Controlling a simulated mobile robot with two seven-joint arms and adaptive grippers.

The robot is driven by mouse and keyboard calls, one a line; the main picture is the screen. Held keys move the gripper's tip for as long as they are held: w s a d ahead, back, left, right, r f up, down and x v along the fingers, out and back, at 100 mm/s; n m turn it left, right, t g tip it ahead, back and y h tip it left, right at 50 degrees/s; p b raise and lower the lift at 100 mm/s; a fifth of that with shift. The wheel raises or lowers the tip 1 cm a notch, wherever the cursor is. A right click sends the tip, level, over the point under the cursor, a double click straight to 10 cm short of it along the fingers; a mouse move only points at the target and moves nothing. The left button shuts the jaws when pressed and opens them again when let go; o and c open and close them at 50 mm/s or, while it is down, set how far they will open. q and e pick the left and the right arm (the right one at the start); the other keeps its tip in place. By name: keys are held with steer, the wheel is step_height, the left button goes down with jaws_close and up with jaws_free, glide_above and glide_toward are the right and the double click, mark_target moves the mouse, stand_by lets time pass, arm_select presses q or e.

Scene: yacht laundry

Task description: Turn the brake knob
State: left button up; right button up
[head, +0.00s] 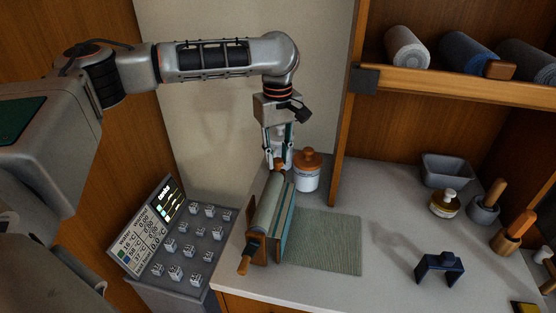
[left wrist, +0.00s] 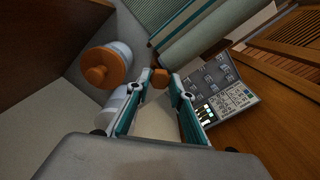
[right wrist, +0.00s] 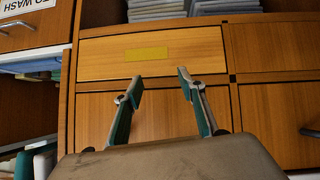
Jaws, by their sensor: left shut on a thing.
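A roller device (head: 270,208) with a pale green roll and wooden end plates stands on the worktop. A small brown wooden knob (head: 279,164) is at its far end. My left gripper (head: 279,158) reaches down over that end and is shut on the knob. In the left wrist view the knob (left wrist: 160,79) sits between the left fingertips (left wrist: 161,76). A dark crank with a wooden grip (head: 244,264) is at the device's near end. My right gripper (right wrist: 156,84) shows only in the right wrist view, open and empty, in front of wooden drawers.
A white jar with a wooden lid (head: 307,172) stands close to the right of my left gripper. A green cloth mat (head: 330,242) lies right of the device. A control panel (head: 190,240) is on the left. A dark blue stand (head: 439,267) and bottle (head: 444,203) are farther right.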

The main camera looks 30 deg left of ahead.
arm_select(q)
steer(key=shift+n, duration=1.4)
steer(key=shift+n, duration=1.7)
steer(key=shift+n, duration=1.6)
steer(key=o, duration=0.6)
steer(key=shift+c, duration=0.2)
